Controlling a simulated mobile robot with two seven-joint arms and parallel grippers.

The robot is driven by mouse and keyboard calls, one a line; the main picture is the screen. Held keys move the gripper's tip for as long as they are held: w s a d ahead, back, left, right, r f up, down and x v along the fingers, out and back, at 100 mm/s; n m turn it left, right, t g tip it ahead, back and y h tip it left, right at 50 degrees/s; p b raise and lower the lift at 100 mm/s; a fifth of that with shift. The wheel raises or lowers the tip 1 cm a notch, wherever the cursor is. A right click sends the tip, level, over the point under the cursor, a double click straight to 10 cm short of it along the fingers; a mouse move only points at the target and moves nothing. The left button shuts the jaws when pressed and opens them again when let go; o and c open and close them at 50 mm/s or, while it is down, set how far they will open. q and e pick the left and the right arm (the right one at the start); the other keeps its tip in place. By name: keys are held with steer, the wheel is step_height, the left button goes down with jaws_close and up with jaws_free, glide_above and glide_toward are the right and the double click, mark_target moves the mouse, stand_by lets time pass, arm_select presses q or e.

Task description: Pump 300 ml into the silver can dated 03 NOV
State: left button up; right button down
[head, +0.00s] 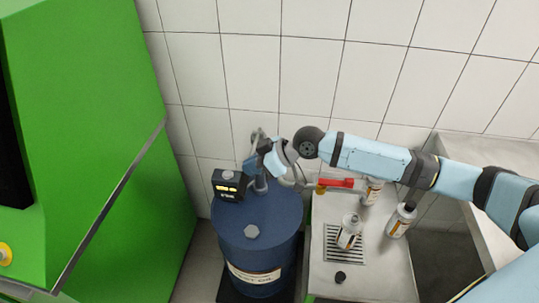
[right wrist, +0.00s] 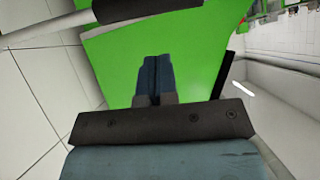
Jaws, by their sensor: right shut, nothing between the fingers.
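A blue drum (head: 257,240) stands left of the bench, with a small black display box (head: 228,186) and pump fittings on top. My right gripper (head: 254,162) is above the drum, just behind and right of the box; whether it touches the pump I cannot tell. Its fingers show together and empty in the right wrist view (right wrist: 152,80). A silver can (head: 349,232) stands on the grate. A red-handled nozzle (head: 337,183) lies near the third can.
The bench top (head: 385,277) is clear at the front apart from a small black cap (head: 340,277). A metal grate (head: 333,248) is set into it. A large green machine (head: 95,130) fills the left. A tiled wall (head: 310,60) stands behind. A sink basin (head: 445,262) is at right.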

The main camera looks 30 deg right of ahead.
steer(key=f, duration=0.3)
steer(key=shift+a+f, duration=0.3)
steer(key=shift+f, duration=0.1)
